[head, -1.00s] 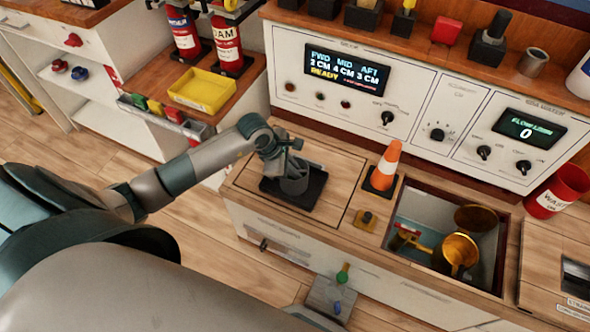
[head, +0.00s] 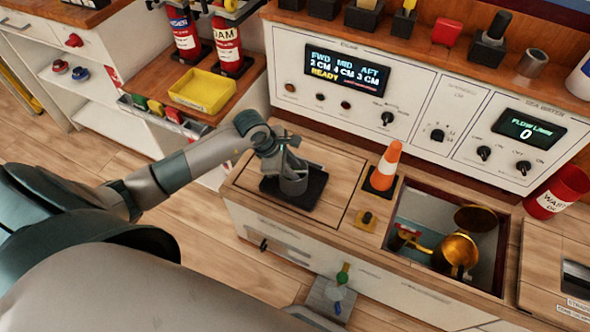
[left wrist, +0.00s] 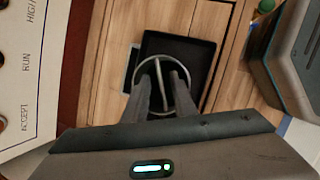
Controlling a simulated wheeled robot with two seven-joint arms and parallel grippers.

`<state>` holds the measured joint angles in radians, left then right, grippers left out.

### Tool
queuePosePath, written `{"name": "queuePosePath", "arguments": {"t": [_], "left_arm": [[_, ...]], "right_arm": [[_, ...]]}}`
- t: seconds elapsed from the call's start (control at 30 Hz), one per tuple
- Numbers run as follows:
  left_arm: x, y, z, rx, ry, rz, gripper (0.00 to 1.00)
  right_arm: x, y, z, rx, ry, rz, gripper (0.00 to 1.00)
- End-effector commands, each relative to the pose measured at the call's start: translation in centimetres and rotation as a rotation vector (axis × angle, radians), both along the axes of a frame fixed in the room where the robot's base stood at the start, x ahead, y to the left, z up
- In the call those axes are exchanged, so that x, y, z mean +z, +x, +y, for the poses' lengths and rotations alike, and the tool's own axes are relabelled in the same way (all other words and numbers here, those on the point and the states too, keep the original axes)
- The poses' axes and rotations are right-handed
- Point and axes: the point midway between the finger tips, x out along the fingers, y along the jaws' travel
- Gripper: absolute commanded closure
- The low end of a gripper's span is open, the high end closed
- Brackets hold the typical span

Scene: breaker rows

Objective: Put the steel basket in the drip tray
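The steel basket (head: 293,186) is a small grey cylinder with a thin bail handle. It stands upright on the black square drip tray (head: 312,198), on the wooden counter top. In the left wrist view the basket's round rim (left wrist: 137,72) overlaps part of the dark tray (left wrist: 190,52). My left gripper (head: 283,162) is just above the basket. In the wrist view its two fingers (left wrist: 161,78) are apart, with the handle between them and gaps showing at both sides. The basket's base is hidden in the wrist view. My right gripper is not in view.
The control panel (head: 420,90) rises behind the counter. A red waste bin (head: 560,190) is at far right.

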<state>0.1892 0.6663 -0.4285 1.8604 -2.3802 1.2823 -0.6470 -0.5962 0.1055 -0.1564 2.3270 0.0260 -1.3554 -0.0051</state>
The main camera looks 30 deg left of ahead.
Motion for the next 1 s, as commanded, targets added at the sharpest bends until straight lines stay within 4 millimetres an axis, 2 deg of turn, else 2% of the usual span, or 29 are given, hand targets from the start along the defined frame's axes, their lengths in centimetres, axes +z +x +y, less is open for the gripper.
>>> {"name": "queuePosePath", "arguments": {"t": [0.4,0.53,0.7,1.0], "left_arm": [[6.5,-2.4,2.0,-0.002,0.003,-0.002,0.75],[8.1,-2.9,2.4,-0.001,0.002,-0.001,0.75],[9.2,-3.4,2.7,-0.001,0.0,0.001,0.75],[9.5,-3.4,2.7,-0.001,0.0,0.001,0.75]], "right_arm": [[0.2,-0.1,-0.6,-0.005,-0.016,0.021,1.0],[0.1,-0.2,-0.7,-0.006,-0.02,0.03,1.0],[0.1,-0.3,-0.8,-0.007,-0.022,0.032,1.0],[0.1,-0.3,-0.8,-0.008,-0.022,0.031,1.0]]}}
